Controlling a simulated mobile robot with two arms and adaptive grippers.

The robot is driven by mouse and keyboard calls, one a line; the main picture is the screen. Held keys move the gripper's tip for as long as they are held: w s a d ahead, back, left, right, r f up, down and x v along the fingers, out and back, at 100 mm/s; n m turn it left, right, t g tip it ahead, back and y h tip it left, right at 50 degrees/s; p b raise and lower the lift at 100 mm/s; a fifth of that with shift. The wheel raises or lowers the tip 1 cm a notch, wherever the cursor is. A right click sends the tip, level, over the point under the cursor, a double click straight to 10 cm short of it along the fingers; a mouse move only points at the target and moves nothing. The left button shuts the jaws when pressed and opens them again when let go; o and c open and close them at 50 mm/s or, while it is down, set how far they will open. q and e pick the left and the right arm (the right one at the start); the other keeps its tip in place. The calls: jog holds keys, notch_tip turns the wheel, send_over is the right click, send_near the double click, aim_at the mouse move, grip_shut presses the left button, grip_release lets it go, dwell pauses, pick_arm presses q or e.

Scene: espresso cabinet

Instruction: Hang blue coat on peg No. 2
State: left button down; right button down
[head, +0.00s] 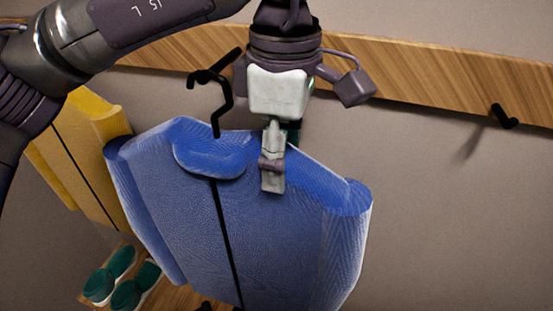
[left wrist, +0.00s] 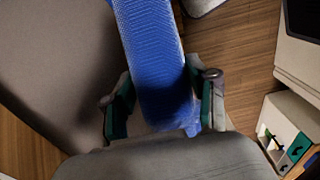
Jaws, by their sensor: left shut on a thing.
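The blue coat (head: 270,225) hangs upright, slightly tilted, in the head view, with a black hanger hook (head: 222,105) rising from its collar. My left gripper (head: 272,175) is shut on the coat's upper edge, just right of the collar. In the left wrist view the blue coat (left wrist: 155,65) lies between the two fingers of my left gripper (left wrist: 163,108). The hook's top overlaps the wooden peg rail (head: 420,77); I cannot tell if it rests on a peg there. A bare black peg (head: 504,117) shows at the right. No peg numbers are readable. My right gripper is out of view.
A yellow coat (head: 85,165) hangs at the left, partly behind the blue coat and my arm. Green-and-white shoes (head: 125,285) sit on a wooden surface at lower left. The wall (head: 450,220) right of the blue coat is clear.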

pick_arm(q)
jog(key=w+f+p, duration=0.1)
jog(key=w+p, duration=0.1)
jog(key=w, duration=0.8)
jog(key=shift+w+a+f+p, duration=0.25)
jog(key=shift+w+a+p, duration=0.05)
jog(key=shift+w+a, duration=0.1)
dwell(1.0)
jog(key=shift+c, duration=1.2)
grip_release()
